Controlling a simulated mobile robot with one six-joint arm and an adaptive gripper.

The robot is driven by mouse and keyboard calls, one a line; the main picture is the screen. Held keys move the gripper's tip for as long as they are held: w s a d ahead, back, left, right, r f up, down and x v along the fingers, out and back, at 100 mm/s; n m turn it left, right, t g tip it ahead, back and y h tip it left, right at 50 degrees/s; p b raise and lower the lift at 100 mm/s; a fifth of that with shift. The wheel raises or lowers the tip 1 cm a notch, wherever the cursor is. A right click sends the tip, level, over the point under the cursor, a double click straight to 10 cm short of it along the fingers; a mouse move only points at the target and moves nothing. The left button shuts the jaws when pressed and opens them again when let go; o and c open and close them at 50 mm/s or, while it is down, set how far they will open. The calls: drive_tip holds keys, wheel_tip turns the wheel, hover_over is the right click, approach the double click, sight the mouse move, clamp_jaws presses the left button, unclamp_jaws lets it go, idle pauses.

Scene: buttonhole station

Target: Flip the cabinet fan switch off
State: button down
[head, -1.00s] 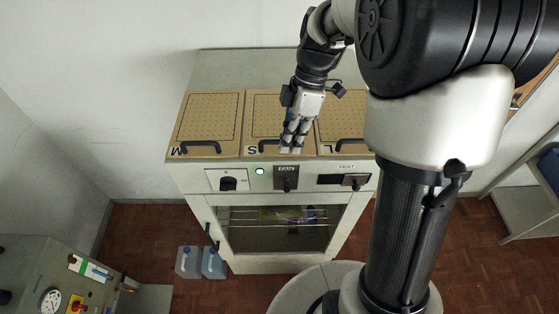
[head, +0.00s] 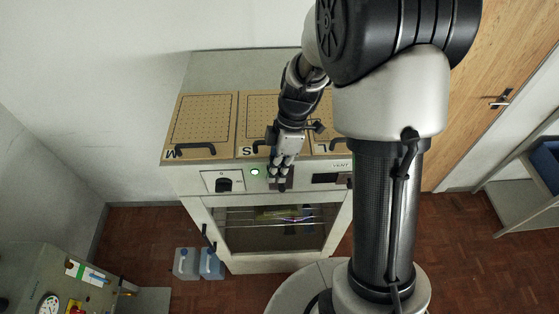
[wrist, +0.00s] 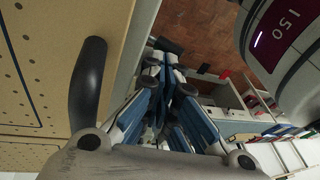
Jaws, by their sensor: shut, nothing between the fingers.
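The cabinet (head: 190,197) stands against the wall with a row of controls along its front. The dark fan switch plate (head: 286,186) is in the middle of that row, largely hidden behind my fingers. The lever's position cannot be made out. A green lamp (head: 255,172) beside it is lit. My gripper (head: 280,180) is shut and empty, pointing down over the fan plate. I cannot tell whether it touches the lever. In the wrist view its blue-grey fingers (wrist: 166,62) are together, and the switch cannot be made out there.
Perforated lids with black handles (head: 195,151) cover the cabinet top; one handle (wrist: 88,82) is close beside my gripper. A black knob (head: 224,184) is left of the lamp. Two canisters (head: 211,264) stand on the floor. A control console (head: 40,270) is at lower left.

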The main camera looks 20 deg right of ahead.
drive_tip(key=shift+s+a+f+b, duration=0.1)
drive_tip(key=shift+f+b, duration=0.15)
drive_tip(key=shift+b, duration=0.25)
drive_tip(key=shift+s+t+b, duration=0.2)
drive_tip(key=shift+t+b, duration=0.2)
drive_tip(key=shift+b, duration=0.05)
